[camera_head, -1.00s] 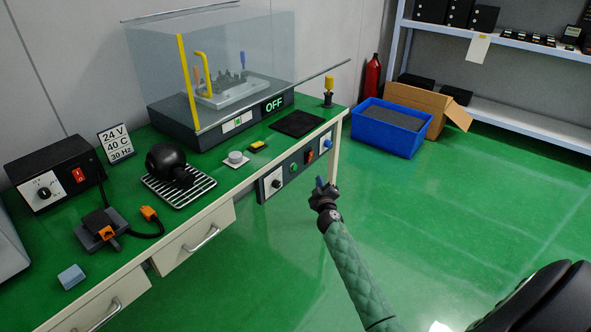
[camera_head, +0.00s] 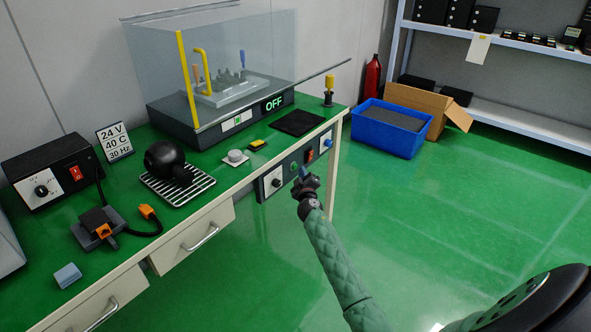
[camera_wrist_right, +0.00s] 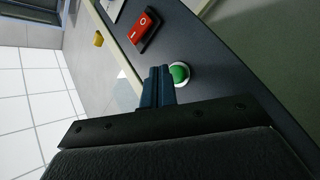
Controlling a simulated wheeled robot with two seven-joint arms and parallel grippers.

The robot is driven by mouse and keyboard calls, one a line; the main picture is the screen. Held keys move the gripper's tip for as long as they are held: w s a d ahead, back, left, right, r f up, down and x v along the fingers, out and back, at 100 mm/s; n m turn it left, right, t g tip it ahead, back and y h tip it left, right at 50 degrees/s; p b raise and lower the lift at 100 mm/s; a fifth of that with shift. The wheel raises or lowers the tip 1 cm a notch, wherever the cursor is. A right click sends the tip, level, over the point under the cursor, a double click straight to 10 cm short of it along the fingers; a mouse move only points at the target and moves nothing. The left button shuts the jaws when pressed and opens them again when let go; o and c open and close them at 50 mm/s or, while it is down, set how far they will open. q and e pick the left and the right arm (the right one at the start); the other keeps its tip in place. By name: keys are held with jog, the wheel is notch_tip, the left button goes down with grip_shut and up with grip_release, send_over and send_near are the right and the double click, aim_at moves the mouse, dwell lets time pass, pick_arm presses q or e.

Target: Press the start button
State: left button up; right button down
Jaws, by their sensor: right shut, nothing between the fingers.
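The green round button (camera_head: 293,166) sits on the dark control panel (camera_head: 285,176) under the table's front edge. In the right wrist view the green button (camera_wrist_right: 180,73) shows clearly in a pale ring, just beside the fingertips. My right gripper (camera_head: 304,173) is shut and empty, close in front of the panel. Its blue fingers (camera_wrist_right: 158,87) are together in the wrist view and partly overlap the button's edge; I cannot tell whether they touch it. My left gripper is not in view.
The panel also carries a red rocker switch (camera_head: 309,155), a black-knobbed white dial (camera_head: 275,183) and a blue knob (camera_head: 327,143). Above stands a clear-covered machine with an OFF display (camera_head: 274,103). A blue bin (camera_head: 390,139) is on the floor. Floor to the right is clear.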

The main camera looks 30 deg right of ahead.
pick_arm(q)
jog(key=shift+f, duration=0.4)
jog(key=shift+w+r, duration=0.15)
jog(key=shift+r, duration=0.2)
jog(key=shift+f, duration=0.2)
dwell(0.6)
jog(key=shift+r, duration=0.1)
pick_arm(e)
jog(key=shift+w, duration=0.15)
dwell(0.4)
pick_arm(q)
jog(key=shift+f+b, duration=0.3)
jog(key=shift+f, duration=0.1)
pick_arm(e)
jog(key=shift+w+a, duration=0.2)
jog(key=shift+w, duration=0.1)
